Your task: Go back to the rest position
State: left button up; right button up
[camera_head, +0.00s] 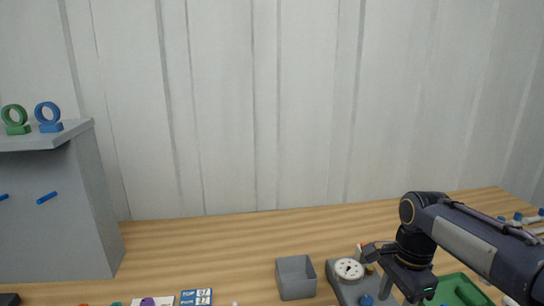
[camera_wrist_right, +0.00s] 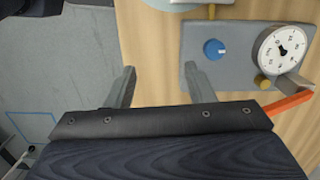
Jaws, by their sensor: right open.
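My right gripper (camera_head: 379,272) hangs over the right part of the wooden table (camera_head: 220,245), next to a grey gauge panel (camera_head: 345,287). In the right wrist view its two fingers (camera_wrist_right: 160,75) stand apart with nothing between them. The panel (camera_wrist_right: 232,45) lies beyond and to the right of the fingers there. It carries a white round gauge (camera_wrist_right: 284,48), a blue knob (camera_wrist_right: 214,49) and an orange lever (camera_wrist_right: 287,104). My left gripper is out of view.
A grey open box (camera_head: 295,277) stands left of the panel. A green tray (camera_head: 462,290) lies right of my gripper. A grey cabinet (camera_head: 55,215) with a green ring (camera_head: 15,119) and blue ring (camera_head: 48,117) on top stands left. Printed cards (camera_head: 196,297) lie in front.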

jog(key=s+a+f+n+t+y, duration=0.1)
jog(key=s+a+f+n+t, duration=0.1)
jog(key=s+n, duration=0.5)
jog(key=s+a+f+n+t+y, duration=0.1)
jog(key=s+a+n+t, duration=0.1)
jog(key=s+n+t, duration=0.2)
jog(key=s+n, duration=0.3)
jog(key=s, duration=0.4)
jog(key=shift+s+a+f+y, duration=0.15)
jog(key=shift+a+f+y, duration=0.2)
jog(key=shift+y, duration=0.05)
jog(key=shift+c, duration=0.3)
